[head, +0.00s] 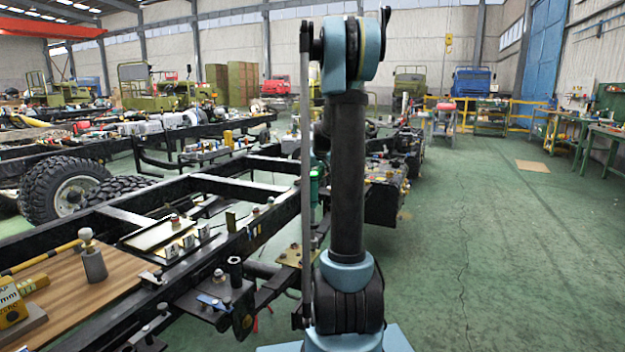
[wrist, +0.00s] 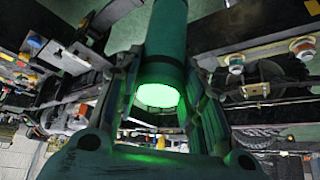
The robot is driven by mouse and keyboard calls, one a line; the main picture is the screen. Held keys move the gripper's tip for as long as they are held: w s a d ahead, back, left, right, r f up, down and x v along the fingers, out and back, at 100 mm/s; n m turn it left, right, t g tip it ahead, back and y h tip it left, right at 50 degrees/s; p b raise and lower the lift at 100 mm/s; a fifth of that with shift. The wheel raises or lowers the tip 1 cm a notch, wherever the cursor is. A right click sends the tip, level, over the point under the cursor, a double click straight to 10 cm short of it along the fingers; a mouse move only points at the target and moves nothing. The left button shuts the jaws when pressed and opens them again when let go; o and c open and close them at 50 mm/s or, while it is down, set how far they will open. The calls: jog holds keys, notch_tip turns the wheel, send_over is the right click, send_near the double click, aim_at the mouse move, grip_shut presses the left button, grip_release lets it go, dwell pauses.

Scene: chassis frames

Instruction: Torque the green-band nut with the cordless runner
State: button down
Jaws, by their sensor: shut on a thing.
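In the wrist view my gripper (wrist: 165,85) is shut on a dark green cylinder, which looks like the cordless runner (wrist: 166,40). Its round lower end glows bright green between the fingers. In the head view a green piece (head: 315,186) shows partly behind my arm; I cannot tell whether it is the runner. My gripper itself is hidden there by the arm. I cannot pick out a green-band nut for certain.
The black chassis frame (head: 255,165) runs along the left, carrying small parts, brackets and labelled plates. A wooden board (head: 75,290) with a yellow gauge block (head: 10,303) lies at front left. Tyres (head: 65,188) stand beyond. The green floor (head: 490,230) at right is clear.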

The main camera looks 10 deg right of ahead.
jog(key=shift+s+f, duration=0.1)
jog(key=shift+f, duration=1.3)
dwell(4.4)
jog(key=shift+r, duration=0.15)
jog(key=shift+r, duration=1.35)
